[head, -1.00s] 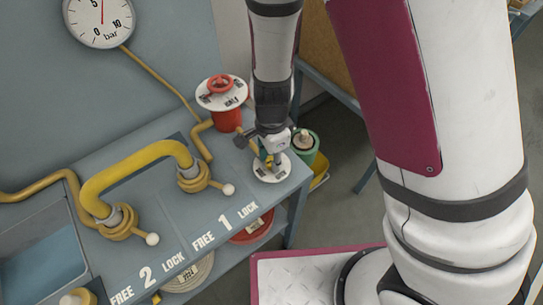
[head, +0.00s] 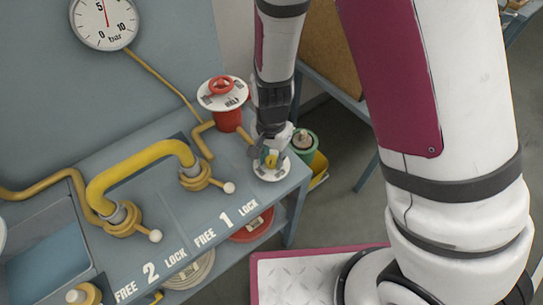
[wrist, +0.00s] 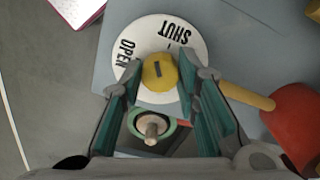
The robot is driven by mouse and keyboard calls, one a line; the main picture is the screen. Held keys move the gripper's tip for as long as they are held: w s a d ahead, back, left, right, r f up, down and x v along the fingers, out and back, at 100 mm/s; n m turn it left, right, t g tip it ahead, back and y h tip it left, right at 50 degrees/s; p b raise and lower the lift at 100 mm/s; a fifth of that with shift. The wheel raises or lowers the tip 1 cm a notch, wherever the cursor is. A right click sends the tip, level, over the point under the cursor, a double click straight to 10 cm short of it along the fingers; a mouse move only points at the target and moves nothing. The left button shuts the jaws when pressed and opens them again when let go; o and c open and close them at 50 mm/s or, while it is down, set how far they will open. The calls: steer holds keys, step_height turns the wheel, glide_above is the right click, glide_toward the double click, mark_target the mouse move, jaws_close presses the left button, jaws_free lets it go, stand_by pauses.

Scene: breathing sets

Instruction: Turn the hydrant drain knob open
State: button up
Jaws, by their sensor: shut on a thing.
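The drain knob is a small yellow knob (wrist: 158,72) with a dark mark on its top. It sits over a white disc (wrist: 150,32) lettered OPEN and SHUT. In the head view the knob (head: 271,161) shows at the bench's right end, above its white disc (head: 266,175). My gripper (wrist: 160,76) reaches over the knob with one finger on each side and is shut on it. In the head view my gripper (head: 270,154) comes down from above and hides part of the knob and disc. The dark mark points roughly between the fingers.
A red cylinder (head: 228,118) with a white top and red handwheel stands behind left of the knob. A yellow hose (head: 140,160) joins two couplings further left. A green container (head: 304,143) stands beside the bench's right end. Lettering marks the bench's front edge.

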mark_target(272, 160)
steer(key=n, duration=0.5)
steer(key=shift+n, duration=0.4)
steer(key=n, duration=0.4)
steer(key=shift+n, duration=0.7)
steer(key=o, duration=1.2)
step_height(272, 160, up, 12)
steer(key=shift+d+r, duration=0.1)
